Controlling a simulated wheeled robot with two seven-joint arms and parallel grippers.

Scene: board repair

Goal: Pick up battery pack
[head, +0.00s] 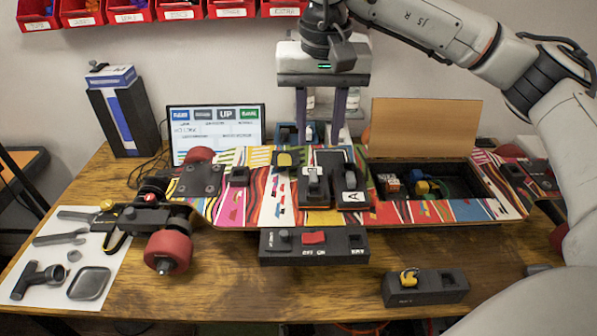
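My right gripper (319,138) hangs down at the back middle of the table, behind and above the colourful skateboard deck (268,208). Its two fingers are apart, with no object clearly held between them. On the deck, below the gripper, are black modules; one (350,197) bears a white label "A", another (315,190) stands beside it on the left. I cannot tell for sure which thing is the battery pack. The open deck compartment (455,170) at the right holds small yellow, blue and red parts. My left gripper is not in view.
A switch box (345,246) stands at the deck's front edge, and a black block with a yellow part (425,290) lies in front. Tools lie on a white mat (40,287) at left. A monitor (217,128) and a blue-black box (125,120) stand behind.

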